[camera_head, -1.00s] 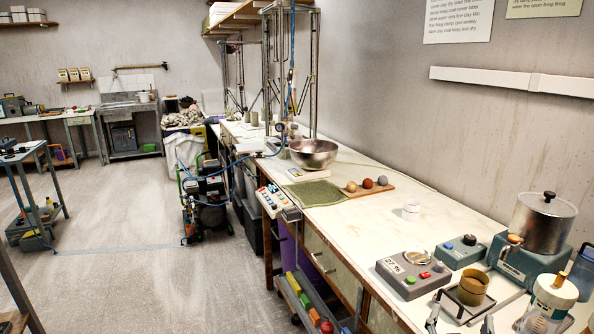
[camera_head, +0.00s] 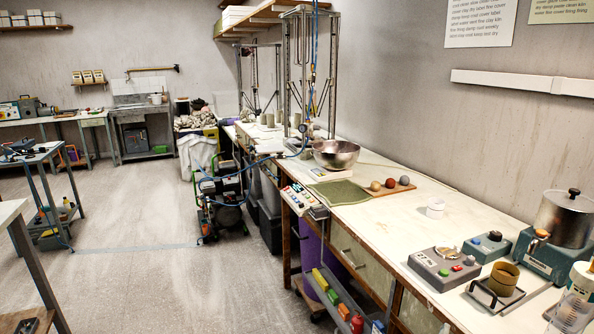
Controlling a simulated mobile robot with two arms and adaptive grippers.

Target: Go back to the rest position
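Neither of my grippers can be made out in the head view. A long white workbench (camera_head: 390,222) runs along the right wall. A steel bowl (camera_head: 336,154) stands on it beside a green mat (camera_head: 340,192). A board (camera_head: 378,193) with three balls of different colours lies next to the mat. Nearer are a small white jar (camera_head: 435,208), a grey control box (camera_head: 444,267) and a brown cup (camera_head: 503,278) on a small tray. A blue machine with a metal pot (camera_head: 564,219) stands at the right edge.
Open floor (camera_head: 150,260) lies left of the bench. A small trolley (camera_head: 45,190) and a table corner (camera_head: 8,212) stand at the left. A compressor (camera_head: 222,200) stands on the floor by the bench. A rack of coloured blocks (camera_head: 330,290) is low along the bench front.

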